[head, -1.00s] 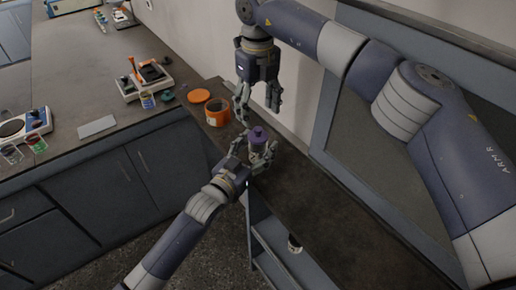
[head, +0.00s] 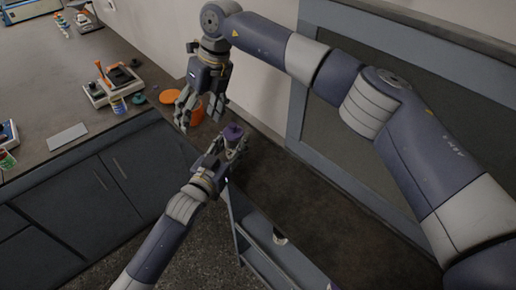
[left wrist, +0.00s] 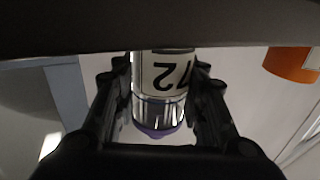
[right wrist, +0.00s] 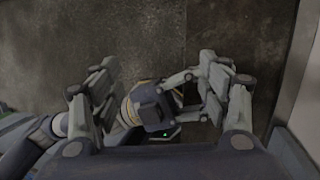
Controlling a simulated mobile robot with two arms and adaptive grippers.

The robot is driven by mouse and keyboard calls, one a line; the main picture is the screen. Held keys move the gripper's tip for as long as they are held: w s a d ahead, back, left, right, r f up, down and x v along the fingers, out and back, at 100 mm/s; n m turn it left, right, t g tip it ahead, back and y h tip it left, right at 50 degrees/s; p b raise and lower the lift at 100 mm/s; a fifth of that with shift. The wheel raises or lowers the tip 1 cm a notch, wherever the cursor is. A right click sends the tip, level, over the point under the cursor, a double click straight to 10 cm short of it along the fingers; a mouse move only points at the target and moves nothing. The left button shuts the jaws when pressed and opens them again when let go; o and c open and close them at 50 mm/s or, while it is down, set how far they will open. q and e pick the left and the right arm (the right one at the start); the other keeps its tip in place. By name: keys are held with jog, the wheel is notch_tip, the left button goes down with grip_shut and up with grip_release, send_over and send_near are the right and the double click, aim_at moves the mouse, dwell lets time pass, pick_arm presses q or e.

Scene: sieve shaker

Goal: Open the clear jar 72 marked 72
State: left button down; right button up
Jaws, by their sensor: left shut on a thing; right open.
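The clear jar (head: 231,144) with a purple lid (head: 233,131) is held upright over the shelf top. In the left wrist view the jar (left wrist: 163,75) shows a white label reading 72, and its purple lid (left wrist: 160,132) is on it. My left gripper (head: 236,147) is shut around the jar's body; its fingers (left wrist: 163,95) flank it in the wrist view. My right gripper (head: 200,123) is open and empty, up and to the left of the jar, fingers pointing down. In the right wrist view its fingers (right wrist: 155,85) are spread; I cannot make out the jar there.
An orange tub (head: 197,114) stands behind my right gripper, with an orange disc (head: 167,97) beside it. A grey plate (head: 67,138) lies on the left bench. A small dark-topped container (head: 279,236) sits on a lower shelf. The dark shelf top (head: 275,175) right of the jar is clear.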

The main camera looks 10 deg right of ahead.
jog(key=s+a+r+m+y, duration=0.2)
jog(key=s+a+y, duration=0.1)
jog(key=a+y, duration=0.3)
jog(key=s+a+r+m+y, duration=0.2)
jog(key=a+y, duration=0.3)
jog(key=a, duration=0.1)
notch_tip(320, 180, up, 3)
jog(key=d+m+y, duration=0.3)
jog(key=m+y, duration=0.1)
jog(key=m+t+h, duration=0.6)
jog(key=m+t, duration=0.9)
jog(key=m, duration=0.9)
send_over(235, 129)
jog(key=s+d, duration=0.2)
jog(key=s, duration=0.3)
notch_tip(235, 129, down, 7)
jog(key=s+d+f+m+h, duration=0.3)
jog(key=s+d+f+m, duration=0.1)
jog(key=f, duration=0.1)
jog(key=shift+g, duration=0.4)
jog(key=x, duration=1.2)
jog(key=shift+w+d, duration=0.15)
